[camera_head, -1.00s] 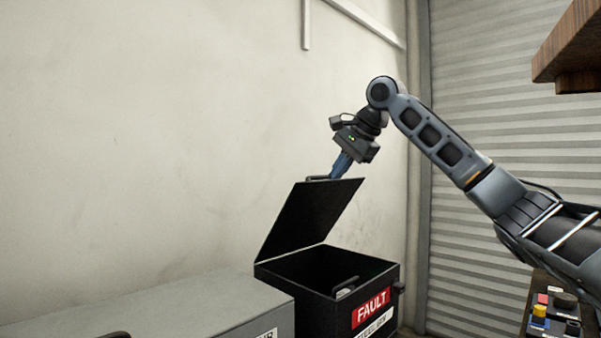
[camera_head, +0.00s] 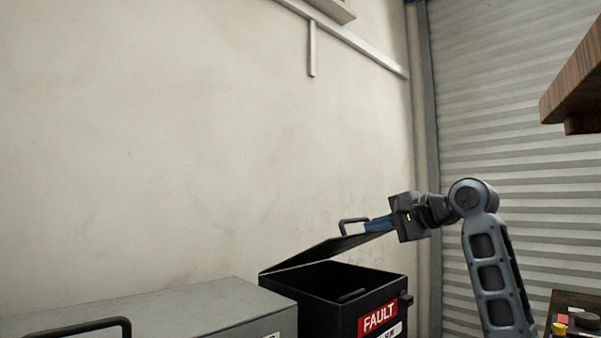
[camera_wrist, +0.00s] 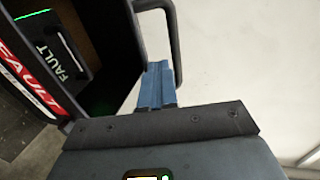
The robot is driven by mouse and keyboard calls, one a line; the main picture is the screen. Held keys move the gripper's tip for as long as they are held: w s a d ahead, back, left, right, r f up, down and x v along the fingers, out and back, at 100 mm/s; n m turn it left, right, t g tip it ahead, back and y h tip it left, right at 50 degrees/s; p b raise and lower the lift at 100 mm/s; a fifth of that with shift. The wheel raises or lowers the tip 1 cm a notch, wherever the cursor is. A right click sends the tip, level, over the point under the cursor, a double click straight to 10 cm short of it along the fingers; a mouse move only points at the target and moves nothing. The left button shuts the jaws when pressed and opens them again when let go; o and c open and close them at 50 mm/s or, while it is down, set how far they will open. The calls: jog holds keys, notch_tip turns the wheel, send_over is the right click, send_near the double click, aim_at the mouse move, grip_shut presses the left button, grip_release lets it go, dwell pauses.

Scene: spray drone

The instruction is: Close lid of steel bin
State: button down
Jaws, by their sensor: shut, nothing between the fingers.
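The black bin (camera_head: 372,291) with a red FAULT label stands at the lower middle of the head view. Its hinged lid (camera_head: 318,254) is partly open, tilted low above the opening with the raised edge toward the right. A bar handle (camera_head: 354,221) sits on the lid's outer face near that edge. My gripper (camera_head: 376,224) is shut and empty, its blue fingers at the raised edge close to the handle. In the wrist view the fingers (camera_wrist: 155,84) are beside the lid handle (camera_wrist: 168,35); whether they touch the lid is unclear.
A grey box (camera_head: 215,308) with a dark handle (camera_head: 85,325) stands left of the bin. A dark item with a handle (camera_head: 351,296) shows inside the bin. A wooden shelf (camera_head: 572,90) juts in at upper right, with a cluttered surface (camera_head: 575,318) below.

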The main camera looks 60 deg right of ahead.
jog(key=s+f, duration=0.3)
jog(key=f, duration=0.8)
jog(key=shift+a, duration=0.4)
